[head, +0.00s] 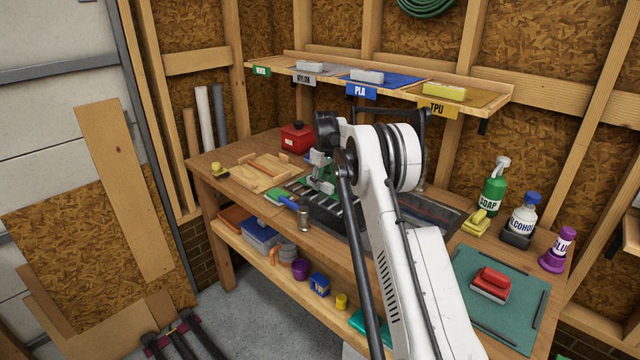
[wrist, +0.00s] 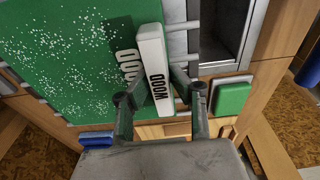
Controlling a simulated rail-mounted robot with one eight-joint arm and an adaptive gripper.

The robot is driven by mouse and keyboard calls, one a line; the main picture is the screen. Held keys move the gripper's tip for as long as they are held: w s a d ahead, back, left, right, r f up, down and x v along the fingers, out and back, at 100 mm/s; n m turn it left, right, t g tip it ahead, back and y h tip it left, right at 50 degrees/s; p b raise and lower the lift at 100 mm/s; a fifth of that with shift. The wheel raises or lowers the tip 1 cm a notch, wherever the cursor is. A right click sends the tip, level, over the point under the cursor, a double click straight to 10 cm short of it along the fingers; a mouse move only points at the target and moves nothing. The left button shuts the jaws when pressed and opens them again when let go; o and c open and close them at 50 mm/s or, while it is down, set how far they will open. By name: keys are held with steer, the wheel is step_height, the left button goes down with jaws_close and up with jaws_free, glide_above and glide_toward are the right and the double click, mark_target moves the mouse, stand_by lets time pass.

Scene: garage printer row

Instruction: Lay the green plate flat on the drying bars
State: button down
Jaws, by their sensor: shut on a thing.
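The green plate (wrist: 70,55), speckled with white, fills the left of the wrist view. A white grip block labelled WOOD (wrist: 155,60) stands up from its right side. My gripper (wrist: 160,93) is shut on this block, one finger on each side. Pale drying bars (wrist: 180,27) show past the plate's right edge and at its left, beneath it. I cannot tell whether the plate touches them. In the head view my gripper (head: 322,178) is over the left part of the bars (head: 348,217), and my arm hides much of the plate.
A green pad with a blue handle (head: 289,203) and a metal cup (head: 304,219) are at the bench front. A wooden board (head: 262,172) and a red container (head: 297,138) stand left and behind. A labelled shelf (head: 400,86) runs above; bottles (head: 494,187) stand right.

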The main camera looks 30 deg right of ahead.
steer(key=shift+f, duration=0.1)
steer(key=c, duration=1.5)
jaws_free()
steer(key=shift+o, duration=0.2)
step_height(320, 180, up, 12)
steer(key=s, duration=0.1)
steer(key=shift+s+d, duration=0.2)
